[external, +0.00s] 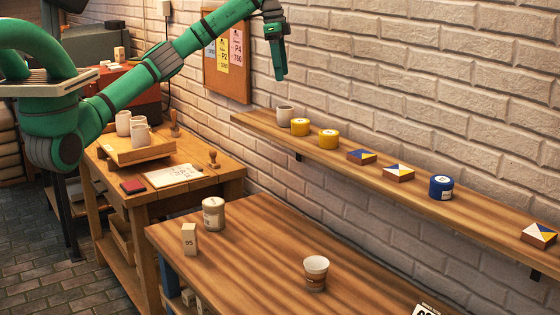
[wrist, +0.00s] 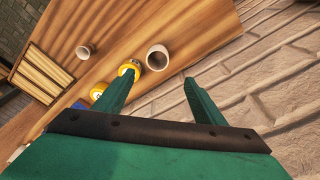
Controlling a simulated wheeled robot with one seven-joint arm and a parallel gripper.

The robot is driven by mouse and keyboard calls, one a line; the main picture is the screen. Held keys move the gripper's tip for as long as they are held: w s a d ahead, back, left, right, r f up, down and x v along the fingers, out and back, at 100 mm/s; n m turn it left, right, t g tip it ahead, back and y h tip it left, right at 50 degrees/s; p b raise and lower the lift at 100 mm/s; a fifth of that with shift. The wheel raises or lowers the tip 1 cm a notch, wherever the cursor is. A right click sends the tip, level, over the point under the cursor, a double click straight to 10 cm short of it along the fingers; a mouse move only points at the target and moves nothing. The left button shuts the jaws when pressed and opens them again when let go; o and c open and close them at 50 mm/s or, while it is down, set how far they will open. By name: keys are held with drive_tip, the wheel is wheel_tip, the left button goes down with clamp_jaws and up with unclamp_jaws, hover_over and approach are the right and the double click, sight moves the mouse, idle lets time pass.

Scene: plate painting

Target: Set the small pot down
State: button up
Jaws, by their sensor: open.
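A small pale grey pot (external: 285,115) stands upright at the left end of the wall shelf (external: 345,157). I take it for the small pot. In the wrist view a round pale pot (wrist: 157,57) with a dark open mouth lies just beyond the fingertips; it looks like the same one. My gripper (external: 281,78) points down above the shelf, over the pot and apart from it. In the wrist view my gripper (wrist: 160,77) has its two fingers spread, with nothing between them.
Two yellow jars (external: 300,127) (external: 329,139) stand close right of the pot. Painted blocks (external: 398,173) and a blue jar (external: 441,187) are farther along. The brick wall (external: 420,90) is behind. Below, a bench (external: 250,255) holds a patterned cup (external: 316,272).

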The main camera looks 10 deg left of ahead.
sight(285, 113)
drive_tip(key=shift+s+d+f, duration=0.1)
drive_tip(key=shift+d+f, duration=0.15)
drive_tip(key=shift+f, duration=2)
drive_tip(key=shift+s+d+f, duration=0.1)
drive_tip(key=shift+d+f, duration=0.1)
drive_tip(key=shift+f, duration=2.05)
drive_tip(key=shift+s+d+f, duration=0.1)
drive_tip(key=shift+d+f, duration=0.15)
drive_tip(key=shift+f, duration=2)
drive_tip(key=shift+c, duration=0.3)
drive_tip(key=c, duration=1.2)
drive_tip(key=shift+r, duration=0.1)
